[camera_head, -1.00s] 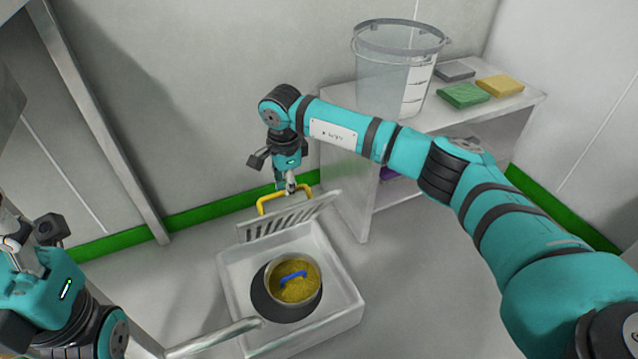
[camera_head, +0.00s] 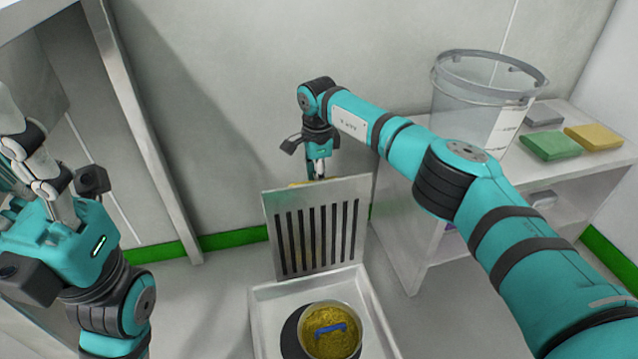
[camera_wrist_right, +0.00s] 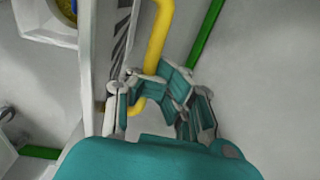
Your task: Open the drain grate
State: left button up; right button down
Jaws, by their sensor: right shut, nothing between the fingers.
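The drain grate (camera_head: 318,226), a grey slotted plate, stands nearly upright at the back edge of the white drain basin (camera_head: 372,300). Its yellow handle is mostly hidden behind the grate's top edge in the head view and shows in the wrist view (camera_wrist_right: 158,38). My right gripper (camera_head: 319,172) is behind the grate's top edge, at the handle. In the wrist view its fingers (camera_wrist_right: 152,82) are shut with nothing held, and they overlap the handle; I cannot tell if they touch it. My left gripper (camera_head: 38,165) is raised at the left, away from the grate; its finger opening is unclear.
A round metal strainer (camera_head: 335,338) with yellow granules and a blue handle sits in the basin opening. A white shelf (camera_head: 420,235) on the right holds a clear bucket (camera_head: 480,105) and green (camera_head: 550,145) and yellow pads (camera_head: 594,137). The wall is close behind.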

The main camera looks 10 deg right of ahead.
jog(key=shift+w+f+b, duration=0.3)
jog(key=shift+w+f, duration=0.15)
jog(key=shift+f, duration=0.05)
jog(key=shift+d, duration=0.1)
jog(key=c, duration=1.3)
grip_release()
jog(key=shift+w+r, duration=0.1)
jog(key=shift+w, duration=0.05)
jog(key=shift+c, duration=0.2)
jog(key=shift+r, duration=0.1)
notch_tip(320, 180, up, 12)
jog(key=shift+s, duration=0.35)
